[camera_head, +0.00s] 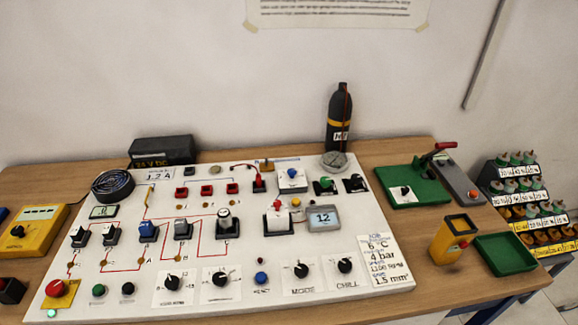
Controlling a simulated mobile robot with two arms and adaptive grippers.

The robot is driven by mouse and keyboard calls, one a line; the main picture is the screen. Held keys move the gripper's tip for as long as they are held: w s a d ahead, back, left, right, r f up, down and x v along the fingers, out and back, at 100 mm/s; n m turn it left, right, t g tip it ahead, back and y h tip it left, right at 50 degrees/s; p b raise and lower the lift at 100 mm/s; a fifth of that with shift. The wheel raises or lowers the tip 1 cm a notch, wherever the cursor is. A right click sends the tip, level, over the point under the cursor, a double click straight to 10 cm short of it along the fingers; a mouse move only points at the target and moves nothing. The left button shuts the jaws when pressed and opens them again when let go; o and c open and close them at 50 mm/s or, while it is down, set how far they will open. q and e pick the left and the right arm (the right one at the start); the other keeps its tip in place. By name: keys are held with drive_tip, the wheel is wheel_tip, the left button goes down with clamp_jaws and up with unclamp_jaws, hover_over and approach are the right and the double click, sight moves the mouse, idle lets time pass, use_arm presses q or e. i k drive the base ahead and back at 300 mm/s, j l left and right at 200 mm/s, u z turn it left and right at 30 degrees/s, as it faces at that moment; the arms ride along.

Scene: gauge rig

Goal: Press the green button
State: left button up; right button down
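A white control board (240,262) lies on the wooden table. A round green button (98,290) sits near its lower left edge, just right of a red mushroom button on a yellow base (58,288). A black button (127,289) is to the right of the green one. A smaller bright green spot (52,313) shows at the board's front left edge, and a green knob (325,182) is at the upper right. Nothing covers the green button. Neither of my grippers is in view.
Switches and dials (219,278) fill the board. A yellow meter (32,232) stands to its left. A dark bottle (339,118) stands behind.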

sight(99, 289)
drive_tip(key=u, duration=1.4)
